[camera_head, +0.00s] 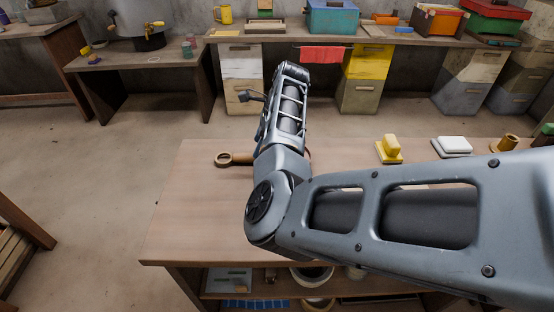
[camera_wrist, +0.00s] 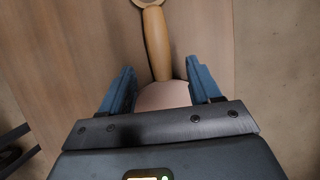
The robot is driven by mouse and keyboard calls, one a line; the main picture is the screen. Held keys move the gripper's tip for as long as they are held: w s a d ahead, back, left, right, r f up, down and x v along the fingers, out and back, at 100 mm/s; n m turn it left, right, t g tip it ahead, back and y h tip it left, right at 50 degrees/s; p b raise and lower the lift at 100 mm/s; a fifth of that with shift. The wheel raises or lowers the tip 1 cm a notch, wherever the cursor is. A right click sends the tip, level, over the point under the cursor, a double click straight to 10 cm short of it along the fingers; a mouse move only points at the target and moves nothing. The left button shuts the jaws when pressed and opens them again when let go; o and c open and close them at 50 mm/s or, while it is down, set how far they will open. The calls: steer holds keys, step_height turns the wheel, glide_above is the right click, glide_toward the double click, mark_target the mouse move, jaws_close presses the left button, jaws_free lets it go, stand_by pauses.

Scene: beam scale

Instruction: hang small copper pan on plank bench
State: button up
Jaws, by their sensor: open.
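The small copper pan lies on the wooden workbench (camera_head: 200,205). In the head view its wooden handle (camera_head: 238,159) with a ring end points left, and my arm hides most of its body. In the wrist view the handle (camera_wrist: 157,45) runs up from the pinkish copper body, which is partly hidden by my gripper (camera_wrist: 162,85). My gripper is open, with one blue finger on each side of the pan's handle end and no visible grip on it. The head view hides my gripper behind my arm. I cannot tell which bench is the plank bench.
Low benches, including a back-left one (camera_head: 130,62), stand along the wall beyond open floor. A slatted piece (camera_head: 15,245) is at left.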

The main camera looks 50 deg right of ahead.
steer(key=shift+x, duration=2.25)
jaws_close()
steer(key=shift+r, duration=0.1)
